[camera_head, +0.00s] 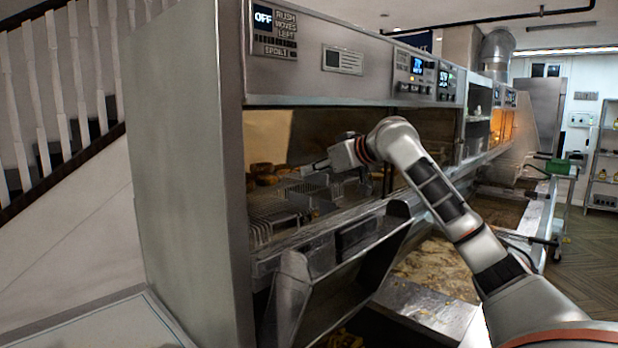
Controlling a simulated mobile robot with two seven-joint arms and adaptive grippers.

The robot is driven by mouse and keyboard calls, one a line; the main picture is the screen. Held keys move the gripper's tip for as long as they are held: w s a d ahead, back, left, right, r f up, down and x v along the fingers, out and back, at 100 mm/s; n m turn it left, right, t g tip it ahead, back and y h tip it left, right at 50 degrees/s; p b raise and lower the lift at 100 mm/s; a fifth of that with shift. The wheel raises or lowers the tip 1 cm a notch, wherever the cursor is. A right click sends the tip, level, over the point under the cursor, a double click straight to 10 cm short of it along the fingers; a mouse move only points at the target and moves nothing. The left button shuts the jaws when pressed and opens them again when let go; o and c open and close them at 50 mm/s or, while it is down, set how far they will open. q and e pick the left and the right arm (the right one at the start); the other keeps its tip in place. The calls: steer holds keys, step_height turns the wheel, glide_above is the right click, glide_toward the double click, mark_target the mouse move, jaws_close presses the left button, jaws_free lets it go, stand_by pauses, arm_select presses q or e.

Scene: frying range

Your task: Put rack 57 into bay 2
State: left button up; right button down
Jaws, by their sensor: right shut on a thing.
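A grey wire rack (276,208) sits inside the nearest open bay of the steel frying range (300,75), under the panel showing OFF. No number is readable on it. My right arm reaches in from the right, and my right gripper (312,168) is inside this bay, just above the rack's back right part. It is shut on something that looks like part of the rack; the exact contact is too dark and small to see. Bay numbers are not readable. My left gripper is out of view.
Brown food pieces (264,174) lie at the back left of the bay. A tilted steel door (340,280) hangs open below it. A tall side wall (190,180) closes the bay's left. A tray with crumbs (440,268) lies below my arm. A green-topped cart (560,168) stands at the right.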

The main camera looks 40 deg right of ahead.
mark_target(310, 181)
steer(key=shift+w+a+r, duration=0.1)
steer(key=shift+w+r, duration=0.05)
steer(key=shift+w, duration=0.35)
step_height(310, 181, down, 2)
steer(key=shift+f, duration=0.9)
